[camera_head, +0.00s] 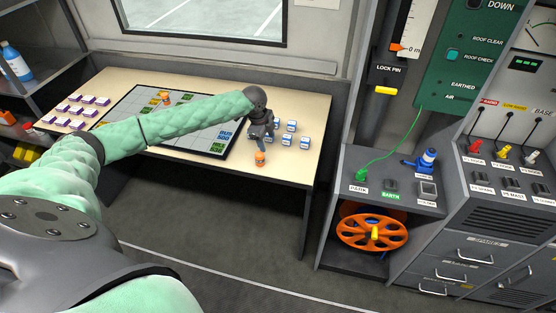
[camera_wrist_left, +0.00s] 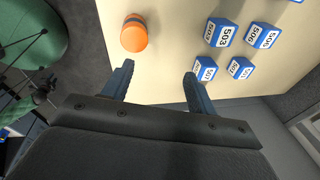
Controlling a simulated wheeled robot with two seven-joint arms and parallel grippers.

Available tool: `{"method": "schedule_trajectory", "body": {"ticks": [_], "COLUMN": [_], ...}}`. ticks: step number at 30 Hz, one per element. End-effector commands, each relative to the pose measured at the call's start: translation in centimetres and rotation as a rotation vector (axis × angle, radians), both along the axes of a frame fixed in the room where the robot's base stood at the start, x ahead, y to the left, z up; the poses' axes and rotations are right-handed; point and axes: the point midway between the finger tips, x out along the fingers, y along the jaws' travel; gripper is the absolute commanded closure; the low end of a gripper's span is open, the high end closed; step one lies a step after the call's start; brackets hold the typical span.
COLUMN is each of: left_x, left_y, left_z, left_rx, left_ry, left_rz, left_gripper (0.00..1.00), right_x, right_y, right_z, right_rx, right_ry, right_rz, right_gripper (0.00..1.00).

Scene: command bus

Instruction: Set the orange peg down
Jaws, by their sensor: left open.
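The orange peg (camera_head: 260,158) stands on the light tabletop near the table's front right edge. In the left wrist view the orange peg (camera_wrist_left: 134,33) is at the upper left, apart from the fingers, with a dark band on it. My left gripper (camera_head: 262,143) is above the table next to the peg. In the left wrist view my left gripper (camera_wrist_left: 158,82) has its two fingers spread with nothing between them. My right gripper does not show in either view.
Blue and white numbered blocks (camera_wrist_left: 222,32) stand right of the peg. The table (camera_head: 295,170) also bears a dark-framed grid board (camera_head: 190,148) and purple-and-white blocks (camera_head: 77,107) at left. A grey console (camera_head: 400,170) with an orange reel (camera_head: 372,229) stands to the right.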

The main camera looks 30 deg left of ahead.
Motion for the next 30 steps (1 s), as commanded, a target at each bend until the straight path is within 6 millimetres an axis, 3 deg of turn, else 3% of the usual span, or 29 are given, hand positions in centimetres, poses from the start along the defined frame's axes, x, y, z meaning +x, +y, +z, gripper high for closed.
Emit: {"method": "schedule_trajectory", "body": {"ticks": [6,11,24,30], "left_x": [-2.7,-3.5,-3.4,-3.2], "left_y": [1.6,2.1,1.9,1.8], "left_z": [-0.4,-0.5,-3.3,-4.8], "left_rx": [0.095,0.126,0.124,0.125], "left_ry": [0.135,0.174,0.171,0.170], "left_rz": [-0.127,-0.202,-0.217,-0.217], "left_gripper": [0.42,0.42,0.42,0.42], "right_x": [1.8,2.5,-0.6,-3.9], "right_y": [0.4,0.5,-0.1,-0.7], "right_z": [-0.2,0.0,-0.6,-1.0], "right_rx": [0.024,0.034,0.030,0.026], "right_ry": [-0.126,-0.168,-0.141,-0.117], "right_rz": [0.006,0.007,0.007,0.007], "right_gripper": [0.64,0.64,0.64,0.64]}}
